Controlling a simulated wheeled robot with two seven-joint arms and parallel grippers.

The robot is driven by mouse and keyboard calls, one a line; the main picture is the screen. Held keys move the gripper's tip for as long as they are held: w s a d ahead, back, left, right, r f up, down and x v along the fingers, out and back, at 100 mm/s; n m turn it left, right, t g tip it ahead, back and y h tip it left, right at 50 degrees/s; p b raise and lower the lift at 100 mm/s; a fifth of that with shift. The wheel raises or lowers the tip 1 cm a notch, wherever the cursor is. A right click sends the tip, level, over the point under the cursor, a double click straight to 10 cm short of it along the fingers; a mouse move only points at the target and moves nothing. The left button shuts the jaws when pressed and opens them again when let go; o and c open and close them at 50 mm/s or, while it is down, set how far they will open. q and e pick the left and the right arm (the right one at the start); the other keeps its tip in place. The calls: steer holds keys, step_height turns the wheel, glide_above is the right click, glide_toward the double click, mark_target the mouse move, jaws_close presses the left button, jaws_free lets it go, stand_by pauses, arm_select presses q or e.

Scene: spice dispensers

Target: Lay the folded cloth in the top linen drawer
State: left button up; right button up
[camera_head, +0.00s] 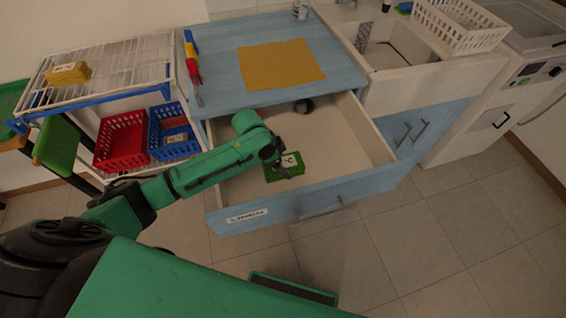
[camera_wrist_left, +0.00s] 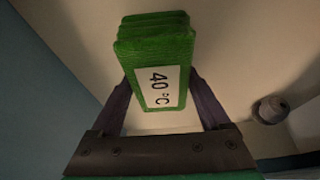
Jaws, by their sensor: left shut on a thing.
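The green folded cloth (camera_head: 289,161) has a white label reading 40 °C and also shows in the left wrist view (camera_wrist_left: 157,38). My left gripper (camera_head: 280,167) is shut on it, with a dark finger on each side of the cloth. The linen drawer (camera_head: 345,142) is pulled open below the blue counter, with a white label on its front. The cloth is over the drawer's pale floor, within its walls. I cannot tell whether the cloth touches the floor. My right gripper is not in view.
A dark grey round object (camera_head: 304,105) lies at the back of the drawer and also shows in the wrist view (camera_wrist_left: 270,109). A yellow cloth (camera_head: 280,64) lies on the counter. Red (camera_head: 122,138) and blue (camera_head: 160,118) baskets stand left. The drawer's right part is clear.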

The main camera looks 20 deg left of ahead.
arm_select(q)
steer(key=o, duration=1.3)
steer(key=shift+r, duration=0.1)
steer(key=v, duration=1.2)
steer(key=shift+d+r+p, duration=0.1)
steer(key=shift+p, duration=0.25)
